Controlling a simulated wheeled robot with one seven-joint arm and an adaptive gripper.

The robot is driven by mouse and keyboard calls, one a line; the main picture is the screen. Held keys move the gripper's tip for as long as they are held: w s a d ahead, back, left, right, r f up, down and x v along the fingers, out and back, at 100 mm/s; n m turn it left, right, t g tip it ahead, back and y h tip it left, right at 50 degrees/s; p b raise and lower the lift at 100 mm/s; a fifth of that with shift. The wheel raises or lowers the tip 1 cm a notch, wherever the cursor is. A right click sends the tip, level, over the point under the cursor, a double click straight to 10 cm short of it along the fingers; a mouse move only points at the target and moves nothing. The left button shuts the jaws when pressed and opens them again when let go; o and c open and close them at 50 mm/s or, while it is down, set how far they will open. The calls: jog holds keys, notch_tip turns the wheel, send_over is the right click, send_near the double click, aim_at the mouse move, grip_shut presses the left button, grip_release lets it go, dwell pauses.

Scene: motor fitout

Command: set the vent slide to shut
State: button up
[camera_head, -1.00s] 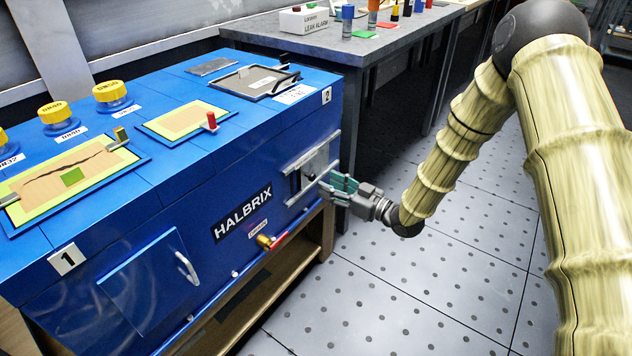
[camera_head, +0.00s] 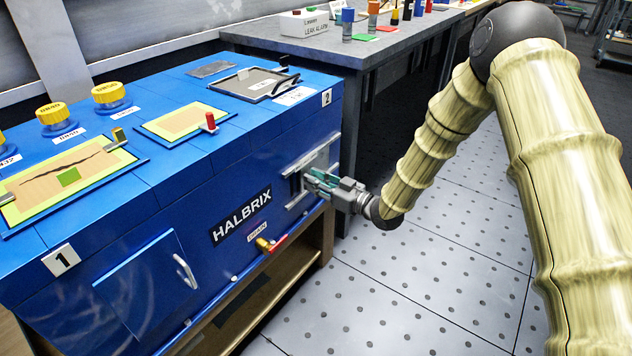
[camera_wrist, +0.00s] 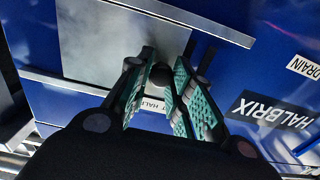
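The vent slide is a grey metal plate (camera_wrist: 100,45) between two silver rails on the blue machine's side, below the number 2 label. Dark vent slots (camera_head: 294,186) show beside the plate, on its left in the head view; in the wrist view they lie to its right. My gripper (camera_head: 311,180) is at the slide, pointing into the panel. In the wrist view my gripper (camera_wrist: 165,70) has its green-padded fingers apart, with a dark round knob (camera_wrist: 160,76) between them. Whether the pads touch the knob is unclear.
A hatch with a handle (camera_head: 185,271) is farther left. A grey bench (camera_head: 300,45) stands behind.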

grip_shut()
jog(key=s+a+p, duration=0.1)
jog(key=s, duration=0.1)
jog(key=s+a+p, duration=0.1)
jog(key=shift+s+a+r, duration=0.1)
jog(key=shift+s+a, duration=0.3)
jog(key=shift+s+a+f, duration=0.2)
jog(key=shift+s+a, duration=0.05)
jog(key=shift+s, duration=0.1)
jog(key=o, duration=0.8)
grip_release()
jog(key=shift+r, duration=0.1)
jog(key=shift+s+d, duration=0.3)
jog(key=shift+d, duration=0.2)
jog(key=v, duration=1.1)
